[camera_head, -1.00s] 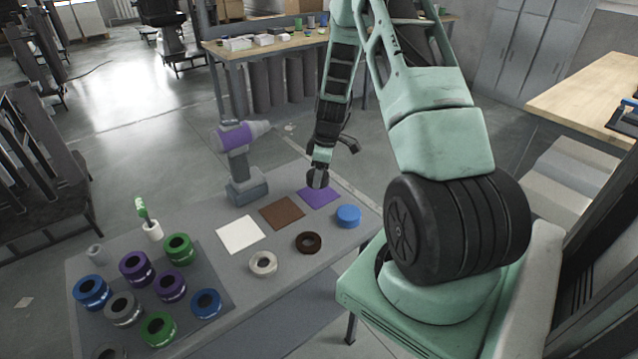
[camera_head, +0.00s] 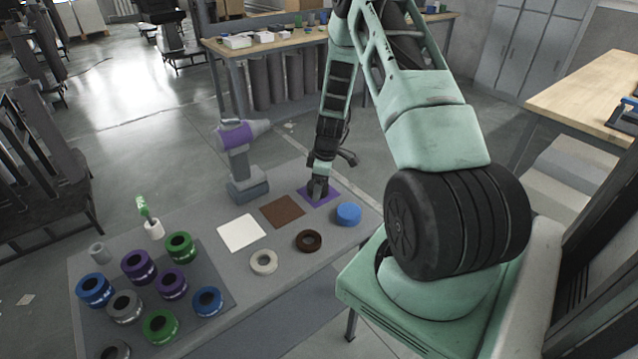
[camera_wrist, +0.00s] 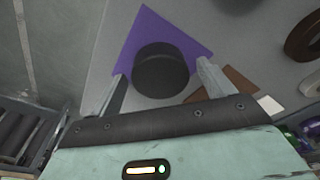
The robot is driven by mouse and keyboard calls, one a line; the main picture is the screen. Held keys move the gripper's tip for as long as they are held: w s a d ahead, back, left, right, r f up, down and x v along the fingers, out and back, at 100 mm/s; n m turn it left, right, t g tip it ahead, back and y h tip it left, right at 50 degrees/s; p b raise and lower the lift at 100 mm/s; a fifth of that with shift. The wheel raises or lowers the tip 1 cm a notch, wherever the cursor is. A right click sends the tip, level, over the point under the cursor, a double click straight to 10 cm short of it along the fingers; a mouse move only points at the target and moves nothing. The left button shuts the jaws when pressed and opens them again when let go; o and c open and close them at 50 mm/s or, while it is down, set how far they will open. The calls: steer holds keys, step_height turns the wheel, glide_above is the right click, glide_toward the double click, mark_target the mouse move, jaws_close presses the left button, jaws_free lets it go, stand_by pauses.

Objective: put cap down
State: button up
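A dark round cap (camera_wrist: 162,72) sits on the purple square (camera_wrist: 150,28) in the wrist view. The purple square (camera_head: 331,192) also shows at the table's far right end in the head view, where my gripper hides most of the cap. My gripper (camera_head: 318,192) is low over the square. Its two fingers stand on either side of the cap, with a narrow gap showing on each side, so it looks open around the cap.
A brown square (camera_head: 283,211) and a white square (camera_head: 241,233) lie alongside. A blue cap (camera_head: 348,213), a brown ring (camera_head: 298,243) and a white ring (camera_head: 254,265) are in front. A purple-grey drill (camera_head: 240,165) stands behind. Several coloured rolls stand on a dark mat (camera_head: 222,281).

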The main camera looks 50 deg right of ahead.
mark_target(325, 185)
step_height(325, 185, up, 12)
steer(key=s+b, duration=0.1)
steer(key=shift+s+d+b, duration=0.25)
steer(key=shift+d+b, duration=0.15)
steer(key=a+r, duration=0.4)
steer(key=a, duration=0.9)
steer(key=a+r, duration=0.4)
steer(key=a, duration=1)
steer(key=s+a+r, duration=0.2)
steer(key=s+a, duration=0.7)
steer(key=s, duration=0.1)
steer(key=s+a+r+n+g, duration=0.1)
steer(key=s+a+r, duration=0.2)
steer(key=s+a, duration=0.6)
steer(key=shift+s+g, duration=0.3)
steer(key=shift+s, duration=0.8)
